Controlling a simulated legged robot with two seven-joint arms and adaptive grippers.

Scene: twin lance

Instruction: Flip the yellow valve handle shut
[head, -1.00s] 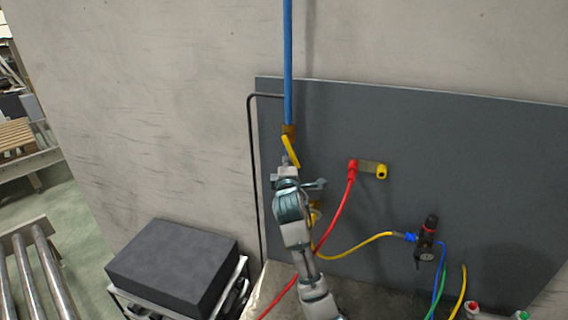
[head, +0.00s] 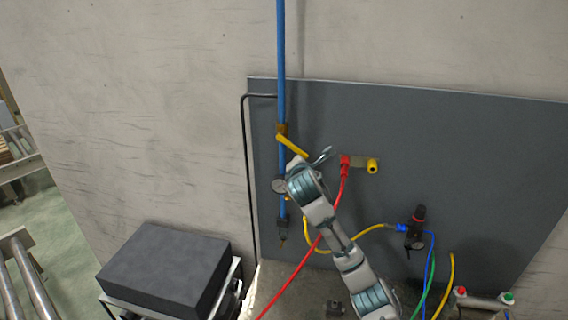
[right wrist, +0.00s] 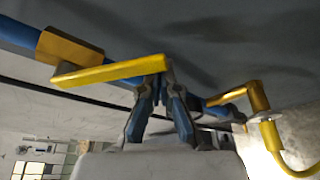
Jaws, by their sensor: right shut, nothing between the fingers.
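The yellow valve handle (head: 292,146) slants down and right, away from the blue pipe (head: 281,60), at the brass valve body (head: 281,129). In the right wrist view the handle (right wrist: 110,72) runs from the brass body (right wrist: 68,48) to my fingertips. My right gripper (right wrist: 160,78) is shut and empty, its tips at the handle's free end, seemingly against it; exact contact is hard to tell. In the head view my right gripper (head: 298,163) is just below the handle's end, partly hidden by my wrist. My left gripper is not in view.
A red hose fitting (head: 345,166) and yellow fitting (head: 372,166) sit right of the handle on the grey panel (head: 460,150). Another yellow elbow with a hose (right wrist: 258,97) lies right of my fingers. A black box (head: 165,272) stands lower left.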

